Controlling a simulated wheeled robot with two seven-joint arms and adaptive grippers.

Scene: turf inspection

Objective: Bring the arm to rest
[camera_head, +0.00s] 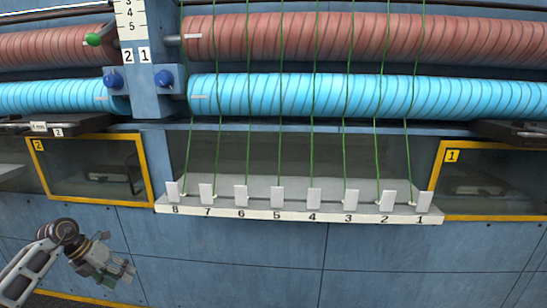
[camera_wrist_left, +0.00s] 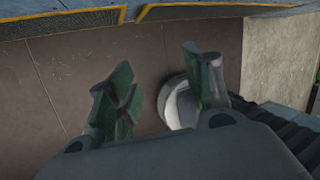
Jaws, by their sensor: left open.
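My left gripper (camera_head: 118,272) is at the lower left of the head view, in front of the blue panel wall and below the yellow frame marked 2. It is apart from the wall fittings. In the left wrist view its two green-padded fingers (camera_wrist_left: 160,98) stand apart with nothing between them. Beyond them are a brown floor and a pale round object (camera_wrist_left: 178,104), partly hidden by the right-hand finger. I cannot tell what that object is. My right gripper is in neither view.
A white ledge (camera_head: 300,216) numbered 8 to 1 carries several white tabs with green cords rising from them. Red (camera_head: 350,38) and blue (camera_head: 360,96) ribbed rolls run above. Yellow frames 2 (camera_head: 148,175) and 1 (camera_head: 437,180) flank the ledge. The lower wall is clear.

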